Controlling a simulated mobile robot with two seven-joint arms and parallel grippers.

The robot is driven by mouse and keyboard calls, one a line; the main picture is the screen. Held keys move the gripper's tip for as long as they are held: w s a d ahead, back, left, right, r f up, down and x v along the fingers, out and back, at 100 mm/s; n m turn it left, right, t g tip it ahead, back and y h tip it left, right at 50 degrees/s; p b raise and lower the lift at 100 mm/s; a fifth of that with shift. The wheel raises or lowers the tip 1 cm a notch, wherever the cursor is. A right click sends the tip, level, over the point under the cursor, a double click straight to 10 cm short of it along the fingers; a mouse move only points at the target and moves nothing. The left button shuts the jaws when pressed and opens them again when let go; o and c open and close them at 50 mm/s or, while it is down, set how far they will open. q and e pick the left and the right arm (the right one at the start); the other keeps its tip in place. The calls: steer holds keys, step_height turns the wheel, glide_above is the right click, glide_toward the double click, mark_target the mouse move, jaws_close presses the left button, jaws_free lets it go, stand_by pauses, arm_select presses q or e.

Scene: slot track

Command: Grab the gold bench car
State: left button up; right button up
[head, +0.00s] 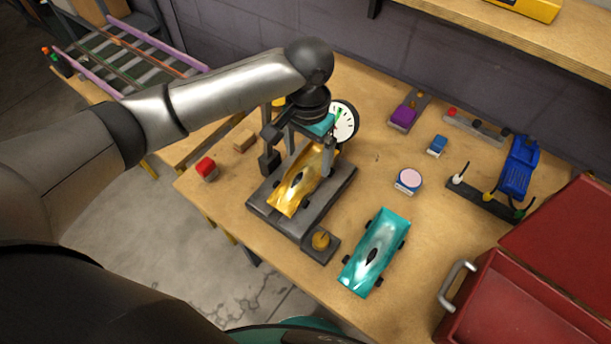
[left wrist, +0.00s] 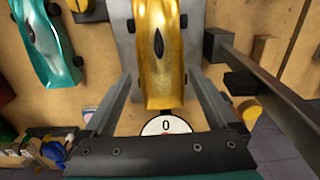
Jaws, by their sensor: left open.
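The gold bench car (head: 304,178) sits on a dark grey scale platform (head: 263,212) on the wooden bench. It also shows in the left wrist view (left wrist: 160,70), running up and down the picture. My left gripper (head: 314,150) is above the car's far end, pointing down. Its two fingers show in the left wrist view (left wrist: 160,88), open, one on each side of the car's near end. Whether they touch the car cannot be told. My right gripper is not in view.
A teal car (head: 376,252) stands on the bench right of the platform. A round dial (head: 343,121) is close behind my left gripper. A brass weight (head: 320,241) is at the platform's front corner. A red toolbox (head: 500,301) stands at the right.

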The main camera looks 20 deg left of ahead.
mark_target(305, 168)
arm_select(q)
steer(key=f, duration=0.2)
steer(key=f+b, duration=0.1)
steer(key=f, duration=0.2)
steer(key=shift+s+a+f, duration=0.15)
steer(key=shift+s+a, duration=0.05)
steer(key=c, duration=1.2)
